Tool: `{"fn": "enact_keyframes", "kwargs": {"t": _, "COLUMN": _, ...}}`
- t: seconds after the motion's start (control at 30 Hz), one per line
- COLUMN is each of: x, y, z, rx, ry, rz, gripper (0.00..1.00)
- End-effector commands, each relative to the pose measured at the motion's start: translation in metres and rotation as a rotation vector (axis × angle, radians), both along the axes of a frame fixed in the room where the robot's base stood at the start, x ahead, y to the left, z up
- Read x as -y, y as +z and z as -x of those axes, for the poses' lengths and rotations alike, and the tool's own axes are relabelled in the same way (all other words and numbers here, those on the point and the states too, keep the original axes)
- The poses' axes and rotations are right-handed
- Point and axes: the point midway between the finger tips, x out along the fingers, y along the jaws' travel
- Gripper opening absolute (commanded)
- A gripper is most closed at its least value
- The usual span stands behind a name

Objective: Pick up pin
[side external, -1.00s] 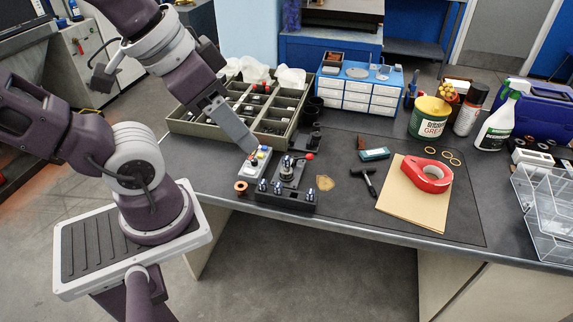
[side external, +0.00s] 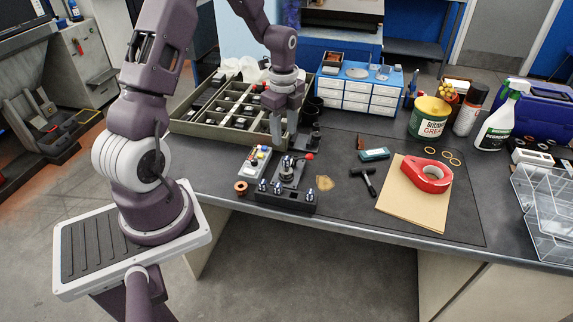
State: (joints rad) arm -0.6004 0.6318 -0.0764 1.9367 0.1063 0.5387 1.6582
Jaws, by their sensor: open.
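Several shiny metal pins (side external: 310,195) stand upright in a black block (side external: 285,201) near the bench's front edge. Another metal piece (side external: 287,163) sits on the dark fixture (side external: 290,175) just behind the block, beside a red knob (side external: 309,156). I cannot tell which of these the task calls the pin. My gripper (side external: 284,141) points down, open, above and behind the fixture at the right end of the compartment tray. Its two fingers show apart, and I see nothing held between them. It is apart from the pins.
A compartment tray (side external: 176,126) stands behind left. A grey box with coloured buttons (side external: 256,160) and a copper ring (side external: 240,187) lie left of the fixture. A hammer (side external: 365,181), teal box (side external: 375,154) and red tape dispenser (side external: 427,176) lie right.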

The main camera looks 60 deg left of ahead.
Motion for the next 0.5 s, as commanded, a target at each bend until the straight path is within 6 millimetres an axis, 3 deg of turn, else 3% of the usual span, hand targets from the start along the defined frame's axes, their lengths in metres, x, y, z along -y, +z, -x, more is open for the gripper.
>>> {"fn": "enact_keyframes", "kwargs": {"t": 0.03, "x": -0.008, "y": -0.018, "z": 0.001, "rx": -0.016, "ry": -0.039, "rz": 0.013, "gripper": 0.45}}
{"fn": "enact_keyframes", "kwargs": {"t": 0.17, "x": -0.015, "y": -0.040, "z": 0.002, "rx": -0.029, "ry": -0.099, "rz": 0.026, "gripper": 0.45}}
{"fn": "enact_keyframes", "kwargs": {"t": 0.5, "x": -0.004, "y": -0.095, "z": -0.004, "rx": -0.033, "ry": -0.102, "rz": 0.029, "gripper": 0.45}}
